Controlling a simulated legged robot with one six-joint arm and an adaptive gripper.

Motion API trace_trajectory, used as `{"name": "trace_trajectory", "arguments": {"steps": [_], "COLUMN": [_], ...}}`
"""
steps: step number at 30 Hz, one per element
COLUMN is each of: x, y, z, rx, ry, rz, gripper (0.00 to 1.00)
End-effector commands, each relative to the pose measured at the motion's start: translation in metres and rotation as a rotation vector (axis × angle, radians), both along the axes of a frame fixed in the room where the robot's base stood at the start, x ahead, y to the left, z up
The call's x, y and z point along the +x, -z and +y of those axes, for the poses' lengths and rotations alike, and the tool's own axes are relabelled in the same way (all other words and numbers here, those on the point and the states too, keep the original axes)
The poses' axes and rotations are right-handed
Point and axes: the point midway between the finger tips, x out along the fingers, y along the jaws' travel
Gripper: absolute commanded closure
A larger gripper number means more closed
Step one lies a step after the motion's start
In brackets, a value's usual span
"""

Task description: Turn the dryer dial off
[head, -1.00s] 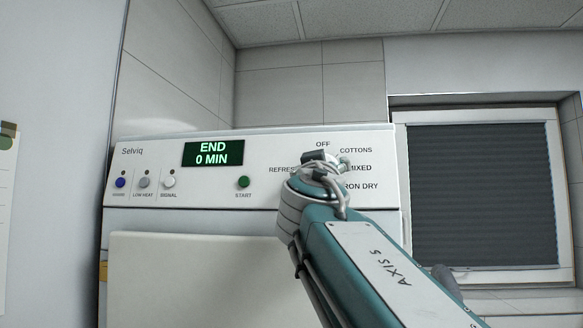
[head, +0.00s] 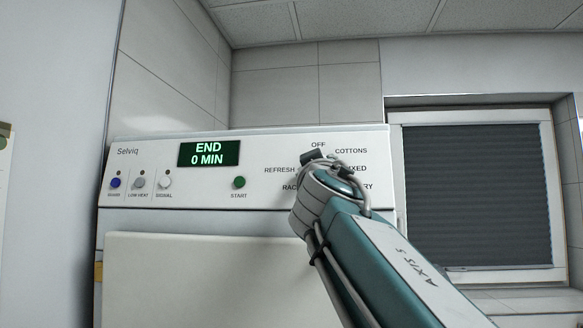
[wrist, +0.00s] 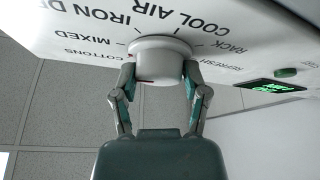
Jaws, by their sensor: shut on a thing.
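The round white dial (wrist: 162,58) sits on the dryer's control panel (head: 265,142). In the wrist view my gripper (wrist: 160,76) is shut on the dial, with one finger on each side. A small red mark shows low on the dial's side. I cannot tell for sure which label the dial points to. IRON DRY and COOL AIR stand above it in the wrist view, COTTONS and MIXED to the left, RACK and REFRESH to the right. In the head view my wrist hides the dial; the OFF label (head: 318,145) shows just above my wrist.
The display (head: 209,153) reads END, 0 MIN. A green start button (head: 239,183) and blue, grey and white buttons are left of the dial. A window with a dark blind (head: 478,195) is at the right. A pale wall stands close at the left.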

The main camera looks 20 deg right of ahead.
Motion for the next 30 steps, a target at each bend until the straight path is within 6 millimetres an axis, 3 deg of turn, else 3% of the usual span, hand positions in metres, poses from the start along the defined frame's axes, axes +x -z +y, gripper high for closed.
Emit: {"name": "trace_trajectory", "arguments": {"steps": [15, 16, 18, 30], "x": [0.0026, 0.0026, 0.0026, 0.0006], "y": [0.0025, 0.0025, 0.0024, 0.0009], "z": [-0.0001, -0.0001, -0.0001, 0.0000], "rx": [-0.039, -0.039, -0.039, -0.039], "ry": [-0.010, -0.010, -0.010, -0.009], "rz": [0.027, 0.027, 0.027, 0.024], "gripper": [0.89, 0.37, 0.07, 0.07]}}
